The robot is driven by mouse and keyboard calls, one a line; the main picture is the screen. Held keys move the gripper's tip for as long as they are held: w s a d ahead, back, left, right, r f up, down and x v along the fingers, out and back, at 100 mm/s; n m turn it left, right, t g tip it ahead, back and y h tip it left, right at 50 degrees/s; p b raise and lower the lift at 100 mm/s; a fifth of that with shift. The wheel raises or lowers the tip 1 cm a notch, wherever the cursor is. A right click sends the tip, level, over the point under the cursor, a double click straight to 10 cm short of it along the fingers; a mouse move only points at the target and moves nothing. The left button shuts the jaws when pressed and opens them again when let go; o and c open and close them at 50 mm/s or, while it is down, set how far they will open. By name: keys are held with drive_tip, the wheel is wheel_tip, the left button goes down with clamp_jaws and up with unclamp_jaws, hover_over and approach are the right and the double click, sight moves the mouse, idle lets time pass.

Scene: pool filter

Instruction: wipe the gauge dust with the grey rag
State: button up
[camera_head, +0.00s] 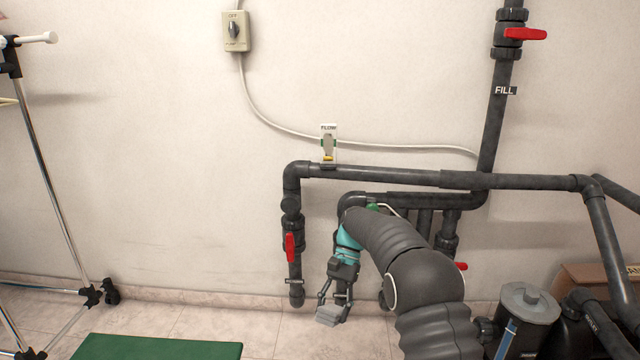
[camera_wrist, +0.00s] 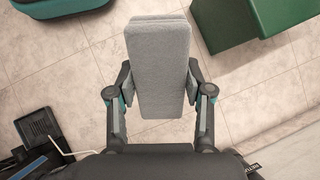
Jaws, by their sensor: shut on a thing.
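My gripper (camera_head: 335,297) is low in front of the wall pipes, pointing down. It is shut on the grey rag (camera_head: 329,315), a thick, block-like pad. In the wrist view the rag (camera_wrist: 158,55) sits between the two fingers of my gripper (camera_wrist: 159,82), reaching past the fingertips. The flow gauge (camera_head: 327,145) is a small clear tube under a "FLOW" label on the upper horizontal pipe, well above my gripper. A brownish-grey smudge shows on its tube; it is too small to make out well.
Dark pipes (camera_head: 400,178) run along the wall, with a red-handled valve (camera_head: 290,247) left of my gripper. A green box (camera_head: 155,347) stands at the front left, beside a metal rack (camera_head: 47,170). A lidded grey canister (camera_head: 527,305) is at right.

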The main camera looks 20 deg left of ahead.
drive_tip(key=w+a+r+m+t+y+b, duration=0.1)
drive_tip(key=a+r+m+t+y+b, duration=0.2)
drive_tip(key=a+r+m+t+y, duration=1.05)
drive_tip(key=w+d+r+m+t+h, duration=0.1)
drive_tip(key=w+r+m+t+h, duration=0.1)
drive_tip(key=r+m+t+h, duration=0.3)
drive_tip(key=w+d+r+m+t+h, duration=0.2)
drive_tip(key=r+m+t+h, duration=0.3)
drive_tip(key=r+m, duration=0.6)
drive_tip(key=shift+w+d+m+t+h, duration=0.35)
drive_tip(key=shift+w+m+t, duration=0.15)
drive_tip(key=shift+m, duration=0.35)
drive_tip(key=shift+t, duration=0.25)
